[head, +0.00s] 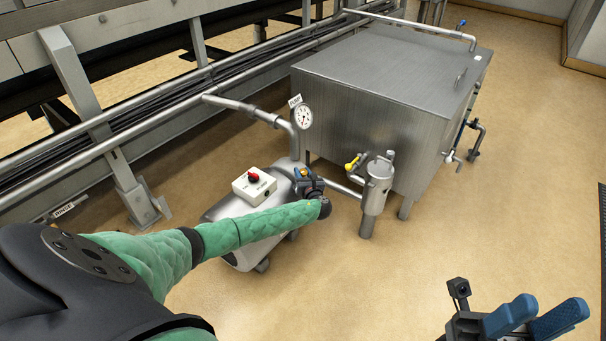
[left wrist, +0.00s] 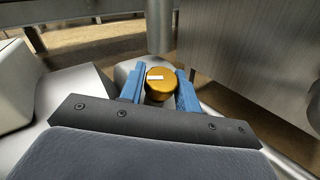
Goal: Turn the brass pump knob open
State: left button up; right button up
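The brass pump knob (left wrist: 160,85) is a round golden knob with a white mark on its top. It sits on the pump beside the steel tank. In the left wrist view it lies between the two blue fingers of my left gripper (left wrist: 160,88), which flank it closely with no clear gap on either side. In the head view my left gripper (head: 304,176) is over the pump and mostly covers the knob. My right gripper (head: 535,318) is at the lower right, empty, its blue fingers apart.
A white control box with a red knob (head: 254,178) stands left of my left gripper. A pipe with a pressure gauge (head: 305,117) rises behind it. A steel filter canister (head: 376,188) with a yellow-handled valve (head: 353,162) stands to the right, before the tank (head: 385,90).

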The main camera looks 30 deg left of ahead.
pick_arm(q)
jog(key=c, duration=0.5)
jog(key=shift+o, duration=0.2)
jog(key=shift+r+n+g+y+p, duration=0.1)
jog(key=shift+n+g+y+p, duration=0.25)
jog(key=shift+n+g+y, duration=1.55)
jog(key=shift+n+g, duration=0.9)
jog(key=shift+n, duration=0.1)
jog(key=o, duration=1)
jog(key=shift+d, duration=0.1)
